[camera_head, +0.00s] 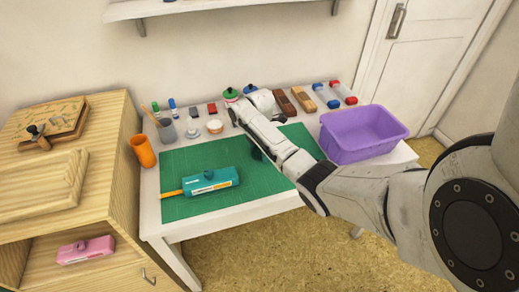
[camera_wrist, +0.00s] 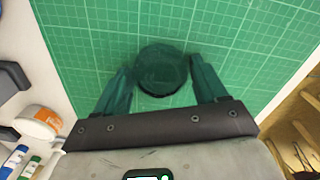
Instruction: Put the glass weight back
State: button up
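The glass weight (camera_wrist: 162,68) is a dark, see-through round disc over the green cutting mat (camera_wrist: 95,30). It shows in the wrist view between the tips of my gripper (camera_wrist: 161,78). The two fingers stand apart on either side of it. In the head view my arm reaches over the right part of the mat (camera_head: 180,207) and hides most of the gripper area.
A teal stamp box (camera_head: 210,181) lies on the mat. A purple bin (camera_head: 365,150) stands at the table's right. Tape rolls, blocks and inkpads (camera_head: 286,104) line the back.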

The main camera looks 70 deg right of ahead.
jog(key=shift+o, duration=1.3)
jog(key=shift+r, duration=0.1)
notch_tip(320, 180, up, 12)
